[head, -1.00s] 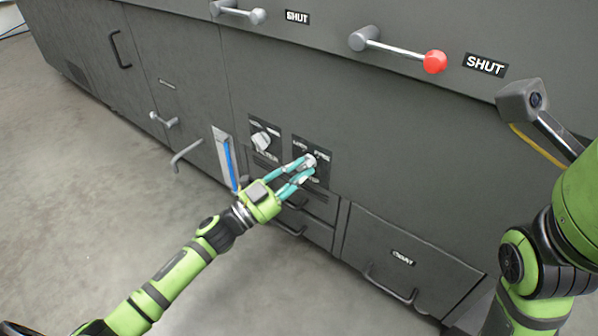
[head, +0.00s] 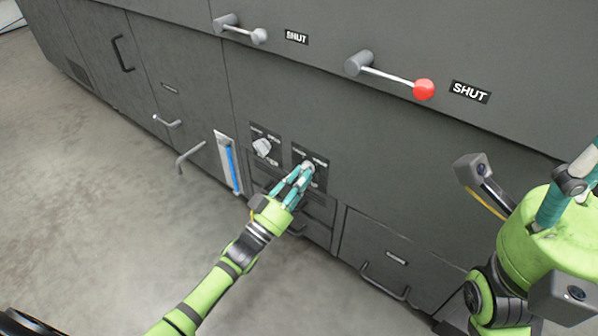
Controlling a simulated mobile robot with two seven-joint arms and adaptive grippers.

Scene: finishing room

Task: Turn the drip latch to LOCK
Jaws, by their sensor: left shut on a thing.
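The drip latch is a small pale knob (head: 308,167) on a dark labelled plate (head: 320,178) low on the grey machine front. My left gripper (head: 301,174) reaches up to it from below and is shut on the knob. The fingers hide part of the knob and plate, and the plate's lettering is too small to read, so I cannot tell which mark the knob points to. My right arm is at the right edge. Teal finger parts of my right gripper (head: 572,184) show there, cut off by the frame, and its opening is unclear.
A similar pale knob (head: 263,147) sits just left. Further left is a blue-striped gauge (head: 231,167). Above are a red-ball lever (head: 424,90) and a grey-ball lever (head: 259,36), each beside a SHUT label. Drawers with handles lie below. The floor at left is clear.

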